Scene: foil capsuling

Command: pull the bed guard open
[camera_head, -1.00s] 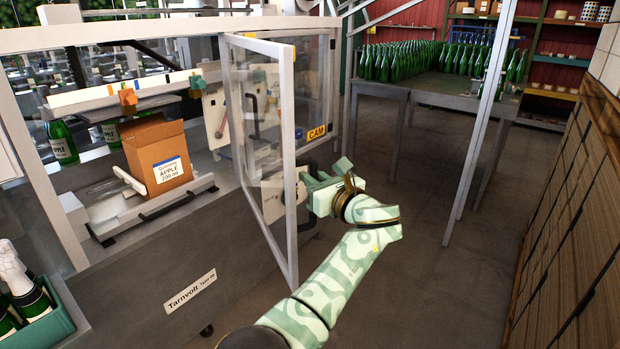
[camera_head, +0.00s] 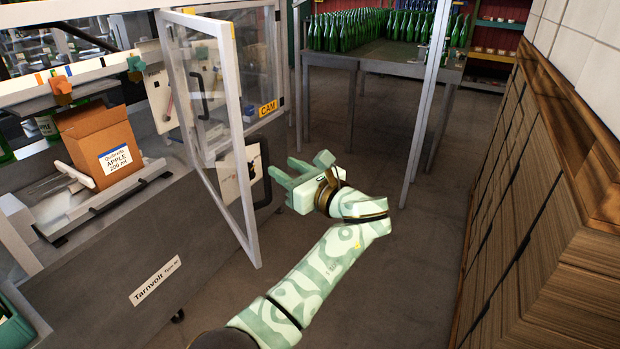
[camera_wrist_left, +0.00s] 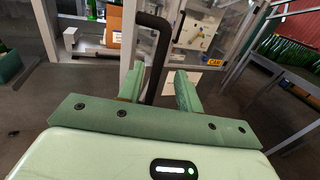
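The bed guard (camera_head: 238,130) is a clear panel in a pale frame, standing swung out at an angle from the machine. A black bar handle (camera_head: 264,188) shows just beyond its outer post. My left gripper (camera_head: 281,166) is right of the handle, its fingers pointing towards it. In the left wrist view the fingers are spread, and the handle (camera_wrist_left: 153,75) runs up between them with a gap on the right finger's side. Contact with the left finger is unclear. My right gripper is out of view.
The machine's grey front (camera_head: 150,250) is at left, with an open apple carton (camera_head: 95,145) on its bed. A table of green bottles (camera_head: 400,52) stands behind, with a pale post (camera_head: 430,100) in front. A wooden-clad wall (camera_head: 520,170) is at right. Floor between is clear.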

